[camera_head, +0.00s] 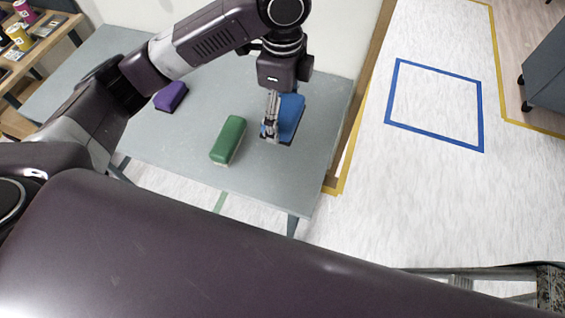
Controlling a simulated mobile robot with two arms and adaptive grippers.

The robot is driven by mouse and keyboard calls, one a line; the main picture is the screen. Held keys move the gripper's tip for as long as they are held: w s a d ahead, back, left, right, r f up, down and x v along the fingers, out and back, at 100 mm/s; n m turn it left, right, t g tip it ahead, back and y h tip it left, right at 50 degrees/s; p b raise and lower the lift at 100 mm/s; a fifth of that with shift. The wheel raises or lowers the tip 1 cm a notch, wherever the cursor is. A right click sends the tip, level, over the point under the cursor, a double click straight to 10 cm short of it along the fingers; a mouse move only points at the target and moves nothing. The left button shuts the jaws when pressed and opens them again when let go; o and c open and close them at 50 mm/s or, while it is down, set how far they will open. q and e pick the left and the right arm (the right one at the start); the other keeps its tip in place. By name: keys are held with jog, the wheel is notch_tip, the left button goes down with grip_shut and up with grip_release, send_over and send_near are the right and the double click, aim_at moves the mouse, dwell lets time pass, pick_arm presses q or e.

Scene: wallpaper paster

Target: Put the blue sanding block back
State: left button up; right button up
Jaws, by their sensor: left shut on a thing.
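The blue sanding block (292,115) is at the right part of the grey table (195,135). My left gripper (270,132) points down at the block's left side and is shut on it. The fingers hide part of the block's left edge. I cannot tell whether the block rests on the table or is slightly raised. My right gripper is not in view.
A green block (228,140) lies left of the gripper, and a purple block (170,96) lies farther left. A wooden shelf (40,50) with small containers stands at the upper left. Blue tape (436,70) marks a square on the clear floor at right.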

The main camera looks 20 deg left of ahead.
pick_arm(q)
send_over(282, 165)
notch_tip(282, 165, down, 16)
jog(key=shift+f+p, duration=0.1)
jog(key=shift+p, duration=0.35)
notch_tip(282, 165, down, 3)
jog(key=shift+r+p, duration=0.1)
jog(key=shift+p, duration=0.7)
jog(key=shift+f, duration=0.25)
jog(key=shift+d+f, duration=0.1)
jog(key=shift+f, duration=0.2)
jog(key=o, duration=1.2)
